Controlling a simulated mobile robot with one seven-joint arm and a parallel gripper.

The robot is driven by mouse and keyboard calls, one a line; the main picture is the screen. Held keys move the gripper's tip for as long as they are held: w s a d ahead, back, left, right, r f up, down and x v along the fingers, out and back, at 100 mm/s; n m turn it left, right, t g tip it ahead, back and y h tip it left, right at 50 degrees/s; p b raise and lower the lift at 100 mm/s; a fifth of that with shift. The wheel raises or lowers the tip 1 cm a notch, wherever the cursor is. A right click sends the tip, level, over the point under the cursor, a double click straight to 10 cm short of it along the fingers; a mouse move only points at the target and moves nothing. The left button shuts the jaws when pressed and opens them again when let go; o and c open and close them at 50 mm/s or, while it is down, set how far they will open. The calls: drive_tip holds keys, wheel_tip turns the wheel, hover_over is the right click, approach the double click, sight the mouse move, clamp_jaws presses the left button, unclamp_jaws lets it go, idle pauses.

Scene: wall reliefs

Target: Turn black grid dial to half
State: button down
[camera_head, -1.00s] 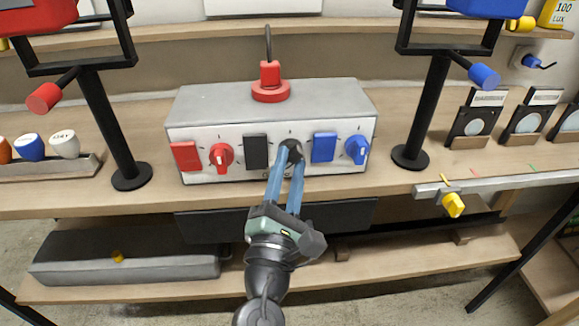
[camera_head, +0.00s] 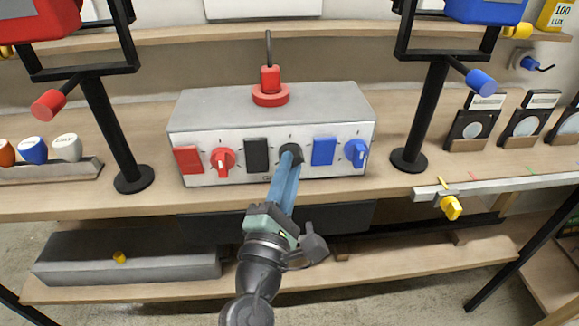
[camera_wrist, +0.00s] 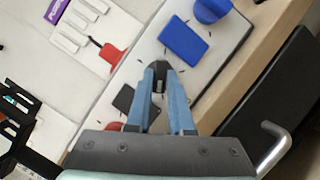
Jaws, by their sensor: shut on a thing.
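The black grid dial (camera_head: 290,151) is on the front face of the grey and white control box (camera_head: 270,105), between a black switch (camera_head: 257,154) and a blue switch (camera_head: 323,150). My gripper (camera_head: 289,158) reaches up to it from below, its blue fingers close together on the dial. In the wrist view the fingertips (camera_wrist: 160,78) pinch the dial's dark grip from both sides. The wrist view is rolled against the box. The fingers hide much of the dial, so its exact pointer position cannot be read.
A red dial (camera_head: 222,161) and red switch (camera_head: 188,159) sit left on the box; a blue dial (camera_head: 356,152) sits right. Black lamp stands (camera_head: 112,130) flank the box. A red plug (camera_head: 270,85) stands on top. A shelf edge runs below.

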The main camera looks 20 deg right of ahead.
drive_tip(key=m+g+y+p, duration=0.1)
drive_tip(key=m+y+p, duration=0.1)
drive_tip(key=m+p, duration=0.3)
drive_tip(key=r+m+g+y+p, duration=0.1)
drive_tip(key=m+y+p, duration=0.2)
drive_tip(key=m+p, duration=0.3)
drive_tip(key=m+g+y+p, duration=0.1)
drive_tip(key=m+y+p, duration=0.2)
drive_tip(key=m+p, duration=0.2)
drive_tip(key=shift+s+d+r+m+g+p, duration=0.1)
drive_tip(key=shift+d+m+g+p, duration=0.1)
drive_tip(key=shift+m, duration=0.75)
drive_tip(key=shift+d+r+m+g+p, duration=0.1)
drive_tip(key=shift+d+m, duration=0.05)
drive_tip(key=shift+m, duration=0.8)
drive_tip(key=shift+f, duration=0.1)
drive_tip(key=c, duration=0.8)
unclamp_jaws()
drive_tip(key=v, duration=1.3)
drive_tip(key=shift+d, duration=0.1)
